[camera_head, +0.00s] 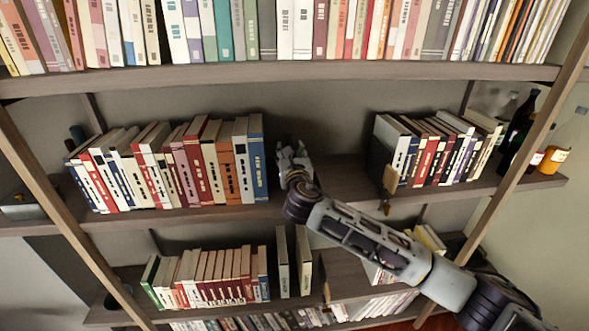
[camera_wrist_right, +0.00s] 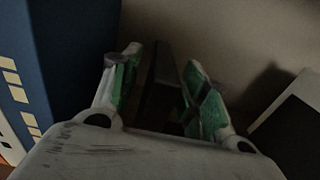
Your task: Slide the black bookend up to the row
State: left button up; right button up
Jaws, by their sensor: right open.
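My right gripper (camera_head: 293,152) reaches over the middle shelf, just right of the left row of books (camera_head: 190,165). A blue book (camera_head: 257,158) ends that row. In the right wrist view my gripper (camera_wrist_right: 155,75) is open, with green-padded fingers spread. A dark upright plate, which looks like the black bookend (camera_wrist_right: 157,85), shows between the fingers. I cannot tell whether they touch it. The blue book (camera_wrist_right: 65,60) stands to the left in that view, with a gap to the near finger. In the head view the bookend is not clearly seen by the gripper. My left gripper is not in view.
A second row of books (camera_head: 440,150) stands to the right on the same shelf (camera_head: 340,185), with a dark cover at its left end. Bare shelf lies between. A small brown object (camera_head: 389,180) is at the front edge. Bottles (camera_head: 550,160) stand far right.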

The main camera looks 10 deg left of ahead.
jog(key=v, duration=0.9)
jog(key=shift+s, duration=0.1)
dwell(0.5)
